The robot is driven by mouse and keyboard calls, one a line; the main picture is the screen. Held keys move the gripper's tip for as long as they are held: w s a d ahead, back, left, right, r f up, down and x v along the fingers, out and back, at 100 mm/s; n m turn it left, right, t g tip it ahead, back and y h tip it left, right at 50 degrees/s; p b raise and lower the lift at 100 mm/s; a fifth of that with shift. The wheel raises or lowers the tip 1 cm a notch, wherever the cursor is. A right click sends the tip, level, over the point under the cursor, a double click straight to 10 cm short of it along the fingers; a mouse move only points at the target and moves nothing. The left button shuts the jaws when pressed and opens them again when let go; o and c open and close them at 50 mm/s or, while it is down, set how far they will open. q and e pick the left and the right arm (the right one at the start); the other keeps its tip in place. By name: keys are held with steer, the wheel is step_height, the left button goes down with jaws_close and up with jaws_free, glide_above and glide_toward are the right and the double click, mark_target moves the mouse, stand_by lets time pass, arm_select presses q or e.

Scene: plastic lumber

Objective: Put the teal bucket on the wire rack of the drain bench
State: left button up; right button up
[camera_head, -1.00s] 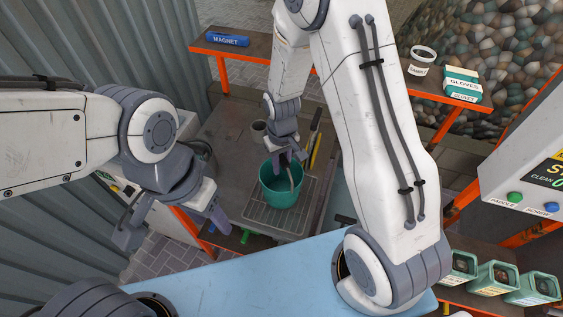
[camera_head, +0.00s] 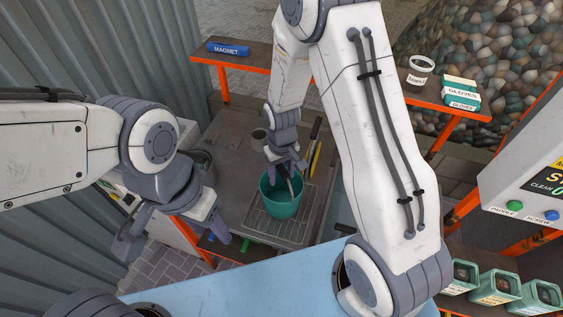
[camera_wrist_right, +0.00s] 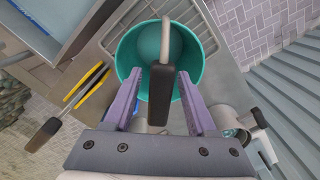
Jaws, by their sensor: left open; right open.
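The teal bucket (camera_head: 279,203) stands upright on the wire rack (camera_head: 262,226) of the drain bench (camera_head: 232,150). In the right wrist view the bucket (camera_wrist_right: 125,55) lies below my right gripper (camera_wrist_right: 157,105), with a dark-gripped handle (camera_wrist_right: 162,80) between the fingers. My right gripper (camera_head: 286,168) is open just above the bucket's rim, the fingers apart from the handle on both sides. Whether anything lies inside the bucket is partly hidden by the gripper. My left gripper (camera_head: 176,240) is open and empty to the left, away from the bench.
The back shelf carries a blue magnet (camera_head: 229,49), a white tub (camera_head: 420,69) and a gloves box (camera_head: 460,93). Several green containers (camera_head: 495,285) stand at lower right.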

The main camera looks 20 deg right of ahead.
step_height(320, 180, up, 11)
steer(key=b, duration=0.3)
arm_select(q)
step_height(320, 180, down, 3)
steer(key=shift+f, duration=0.1)
arm_select(e)
steer(key=s+a+r+n, duration=0.2)
steer(key=s+a+r, duration=0.1)
steer(key=s, duration=0.7)
steer(key=s+a+r+n+y, duration=0.1)
steer(key=s+a+r+n, duration=0.2)
steer(key=s, duration=0.7)
steer(key=shift+s+a, duration=0.3)
steer(key=shift+a, duration=0.9)
